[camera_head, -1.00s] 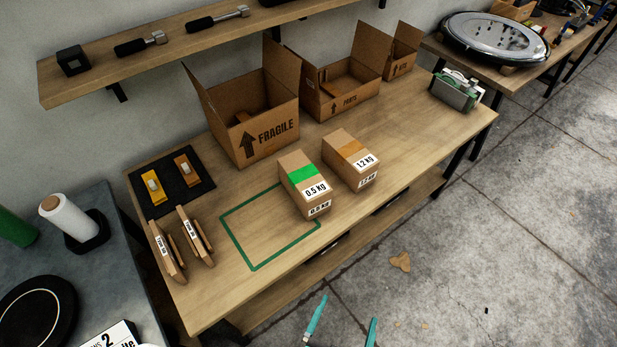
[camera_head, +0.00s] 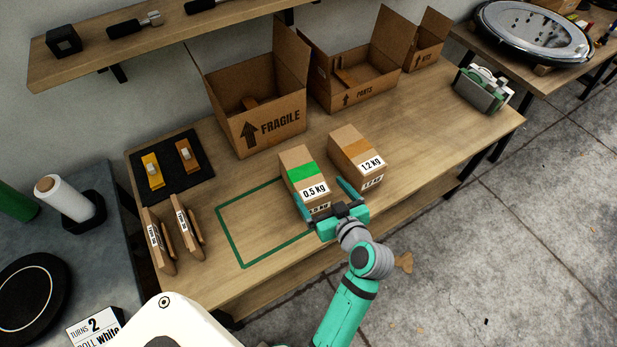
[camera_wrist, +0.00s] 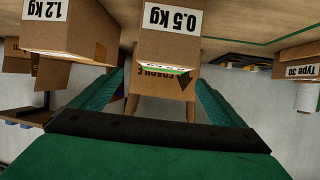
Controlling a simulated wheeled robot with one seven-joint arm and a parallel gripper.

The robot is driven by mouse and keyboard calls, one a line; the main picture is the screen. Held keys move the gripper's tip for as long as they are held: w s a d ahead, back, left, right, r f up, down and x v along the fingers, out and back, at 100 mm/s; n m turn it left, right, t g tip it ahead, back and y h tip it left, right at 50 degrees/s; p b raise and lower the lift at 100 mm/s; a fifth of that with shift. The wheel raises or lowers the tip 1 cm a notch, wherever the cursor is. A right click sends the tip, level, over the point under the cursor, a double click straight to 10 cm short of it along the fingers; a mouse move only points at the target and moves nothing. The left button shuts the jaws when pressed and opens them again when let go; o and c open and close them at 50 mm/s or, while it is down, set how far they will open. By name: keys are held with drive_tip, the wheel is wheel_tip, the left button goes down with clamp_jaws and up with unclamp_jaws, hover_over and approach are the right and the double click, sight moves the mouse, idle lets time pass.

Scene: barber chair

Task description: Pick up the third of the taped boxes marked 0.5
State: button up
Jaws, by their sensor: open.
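One taped box marked 0.5 kg (camera_head: 301,171), with green tape, stands on the workbench at the right edge of a green outlined rectangle (camera_head: 240,262). It also shows upside down in the wrist view (camera_wrist: 170,45). A box marked 1.2 kg with orange tape (camera_head: 354,150) stands just right of it; it also shows in the wrist view (camera_wrist: 68,38). No other box marked 0.5 is visible. My gripper (camera_head: 322,192) is open at the front of the 0.5 kg box, fingers pointing toward it. It looks empty; whether a finger touches the box I cannot tell.
Open cartons marked FRAGILE (camera_head: 255,110) and PARTS (camera_head: 362,85) stand behind the boxes. A shelf (camera_head: 110,62) overhangs the back. The outlined rectangle is empty.

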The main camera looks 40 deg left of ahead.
sight(305, 174)
drive_tip(key=shift+w+a+r, duration=0.15)
drive_tip(key=shift+a, duration=0.15)
drive_tip(key=x, duration=0.4)
drive_tip(key=shift+a, duration=0.3)
drive_tip(key=shift+s+x, duration=0.2)
drive_tip(key=shift+x, duration=2.85)
drive_tip(key=c, duration=1.8)
drive_tip(key=shift+c, duration=1.2)
drive_tip(key=shift+w, duration=0.1)
